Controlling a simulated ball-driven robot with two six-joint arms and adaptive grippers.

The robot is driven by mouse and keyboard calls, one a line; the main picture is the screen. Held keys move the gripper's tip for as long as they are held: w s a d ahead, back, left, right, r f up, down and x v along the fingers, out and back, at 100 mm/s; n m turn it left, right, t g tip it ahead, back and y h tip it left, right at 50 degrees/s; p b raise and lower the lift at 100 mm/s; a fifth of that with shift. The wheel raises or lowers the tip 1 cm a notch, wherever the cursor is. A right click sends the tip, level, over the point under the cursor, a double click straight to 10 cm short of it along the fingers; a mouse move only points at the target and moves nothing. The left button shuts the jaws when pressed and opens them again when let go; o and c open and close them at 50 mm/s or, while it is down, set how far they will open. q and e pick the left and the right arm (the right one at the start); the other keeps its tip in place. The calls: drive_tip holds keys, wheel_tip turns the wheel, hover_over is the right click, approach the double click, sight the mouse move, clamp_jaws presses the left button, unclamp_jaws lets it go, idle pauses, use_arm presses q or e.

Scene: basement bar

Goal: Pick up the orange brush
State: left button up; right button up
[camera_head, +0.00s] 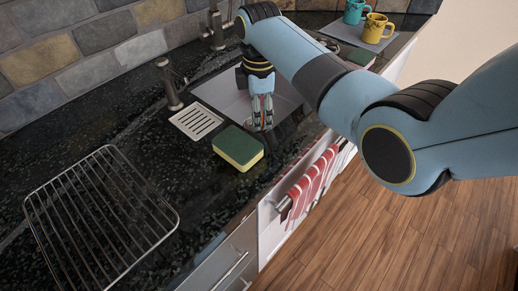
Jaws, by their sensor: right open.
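My right gripper (262,112) points down into the sink (222,93), behind the green and yellow sponge. Its fingers look close together in the picture, but they are open. I cannot make out an orange brush; small reddish specks show at the fingers, too small to tell what they are. My right arm comes in from the right and covers part of the sink and counter behind it. My left gripper is not in view.
A sponge (238,147) lies on the dark counter beside a slotted drain plate (196,121). A wire rack (100,215) is at left. A faucet (214,30) and dispenser (170,85) stand behind. A yellow mug (376,28), teal mug (354,11) and red striped towel (310,187) are also visible.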

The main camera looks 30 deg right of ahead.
wheel_tip(320, 180, down, 4)
drive_tip(key=shift+f, duration=0.25)
clamp_jaws()
